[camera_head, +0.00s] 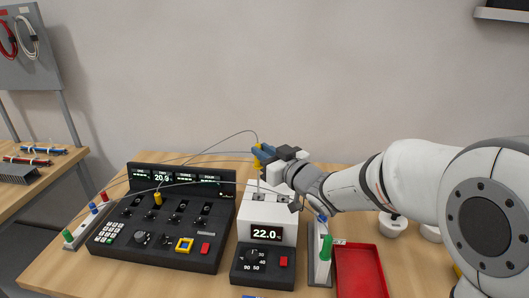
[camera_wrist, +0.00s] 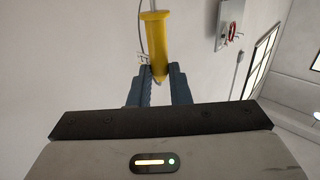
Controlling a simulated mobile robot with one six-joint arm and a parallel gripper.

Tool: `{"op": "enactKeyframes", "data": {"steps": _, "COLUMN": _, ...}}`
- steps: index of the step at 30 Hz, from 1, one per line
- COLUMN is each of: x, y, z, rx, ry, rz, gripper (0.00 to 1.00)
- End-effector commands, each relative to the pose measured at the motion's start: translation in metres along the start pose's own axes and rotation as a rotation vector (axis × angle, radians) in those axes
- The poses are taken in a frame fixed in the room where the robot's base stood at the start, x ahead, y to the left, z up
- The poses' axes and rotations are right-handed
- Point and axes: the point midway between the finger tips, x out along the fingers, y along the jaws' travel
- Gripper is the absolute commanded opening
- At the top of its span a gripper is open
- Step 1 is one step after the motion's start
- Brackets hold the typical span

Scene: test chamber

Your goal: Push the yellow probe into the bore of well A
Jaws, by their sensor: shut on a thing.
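My gripper (camera_head: 264,154) is shut on the yellow probe (camera_wrist: 155,42), with a blue finger on either side of it in the wrist view. In the head view a little of the yellow probe (camera_head: 256,163) shows at the fingertips. A thin cable runs from the probe. The gripper is above the white block unit (camera_head: 267,213), which has a display reading 22.0. The probe is clear of the block's top. The top face of the block is partly covered by my wrist, and I cannot tell which opening is well A.
A black console (camera_head: 165,222) with knobs, a yellow plug and displays stands left of the block. A red tray (camera_head: 361,272) and a rack with a green-handled tool (camera_head: 326,247) are at the right. Cables cross behind and over the console.

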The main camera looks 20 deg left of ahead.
Motion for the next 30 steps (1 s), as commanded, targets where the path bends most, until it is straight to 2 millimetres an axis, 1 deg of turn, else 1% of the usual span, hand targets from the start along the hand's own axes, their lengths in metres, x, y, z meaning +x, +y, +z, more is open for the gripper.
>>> {"op": "enactKeyframes", "data": {"steps": 14, "x": 0.000, "y": 0.000, "z": 0.000, "rx": 0.000, "ry": 0.000, "rz": 0.000, "gripper": 0.00}}
{"op": "enactKeyframes", "data": {"steps": 30, "x": 0.000, "y": 0.000, "z": 0.013, "rx": 0.000, "ry": 0.000, "rz": 0.000, "gripper": 0.00}}
